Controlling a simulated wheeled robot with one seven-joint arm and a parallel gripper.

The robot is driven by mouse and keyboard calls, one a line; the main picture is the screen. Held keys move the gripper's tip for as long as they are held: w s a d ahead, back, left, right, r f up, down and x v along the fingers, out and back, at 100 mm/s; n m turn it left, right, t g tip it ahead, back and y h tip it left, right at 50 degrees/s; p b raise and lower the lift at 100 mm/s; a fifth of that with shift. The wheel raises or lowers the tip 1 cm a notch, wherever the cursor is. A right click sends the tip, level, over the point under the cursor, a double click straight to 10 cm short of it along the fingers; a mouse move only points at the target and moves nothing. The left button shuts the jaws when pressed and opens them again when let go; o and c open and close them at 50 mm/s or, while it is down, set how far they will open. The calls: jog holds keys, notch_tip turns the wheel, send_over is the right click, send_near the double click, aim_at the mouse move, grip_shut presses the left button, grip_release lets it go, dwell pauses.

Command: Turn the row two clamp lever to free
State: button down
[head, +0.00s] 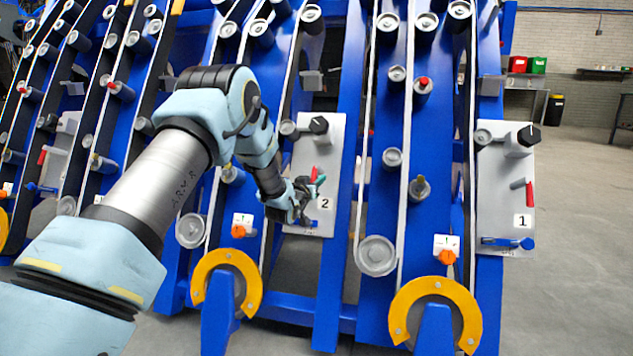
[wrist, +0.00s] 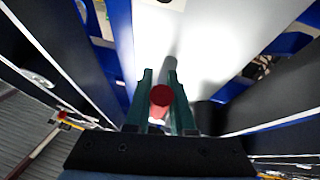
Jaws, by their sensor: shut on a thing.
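The row two panel (head: 325,222) is a pale grey plate marked "2", in the middle of the head view. Its red lever (head: 314,174) stands up along the plate and is partly hidden by my gripper (head: 306,194). In the wrist view, the round red end of the lever (wrist: 160,97) sits between the two green fingers of my gripper (wrist: 160,100). The gripper is shut on it. The lower part of the panel is partly covered by my gripper, and I cannot see a blue handle there clearly.
A black knob (head: 319,125) sticks out at the panel's top. To the right, the row one panel (head: 497,205) has a red lever (head: 529,194) and a blue handle (head: 508,242). Blue frames, rollers and yellow-rimmed wheels (head: 436,290) surround the panels. Open floor lies at right.

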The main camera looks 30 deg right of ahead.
jog(key=shift+s+d+r+n+t+y+p, duration=0.2)
jog(key=shift+d+r+n+t+y+p, duration=0.4)
jog(key=shift+n+y, duration=1.8)
jog(key=shift+s+d+r+n+t+y+p, duration=0.15)
jog(key=shift+d+r+n+t+y+p, duration=0.5)
jog(key=shift+n, duration=3.35)
jog(key=shift+s+d+r+n+t+y+p, duration=0.25)
jog(key=shift+d+n+t+y+p, duration=0.6)
jog(key=shift+n+y, duration=1.65)
jog(key=shift+a+r+n+h, duration=0.1)
jog(key=shift+a+n+h, duration=0.1)
jog(key=shift+n+h, duration=0.6)
jog(key=c, duration=0.8)
grip_release()
jog(key=shift+o, duration=0.2)
